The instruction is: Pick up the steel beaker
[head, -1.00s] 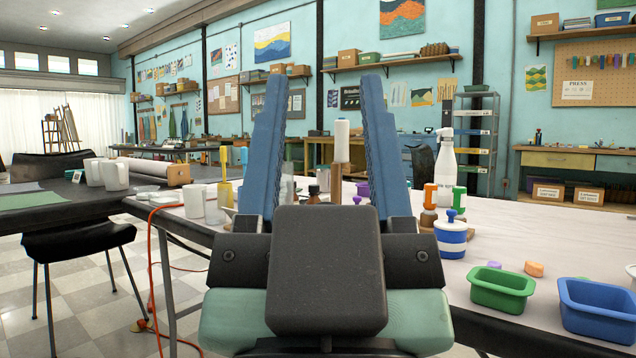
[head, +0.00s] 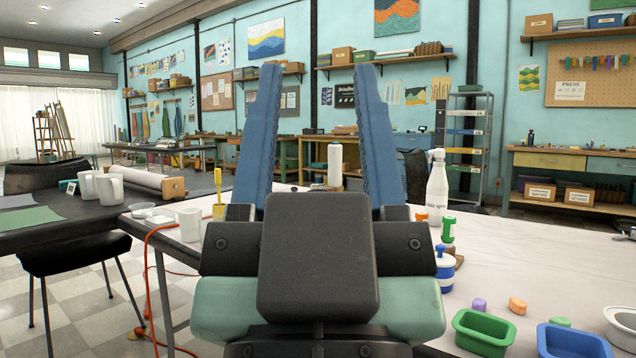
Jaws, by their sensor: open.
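I cannot make out a steel beaker in the head view. Part of the pale worktable (head: 540,240) is hidden behind my gripper and its wrist. My gripper (head: 318,75) is in the middle of the picture, its two blue fingers pointing up and spread wide apart. Nothing is held between them. A white cylinder (head: 335,165) shows in the gap, farther back.
A white spray bottle (head: 437,190), a blue-striped jar (head: 444,271), a green tub (head: 484,332) and a blue tub (head: 572,341) stand on the right. A white cup (head: 190,225) stands left. The table is mostly clear at right.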

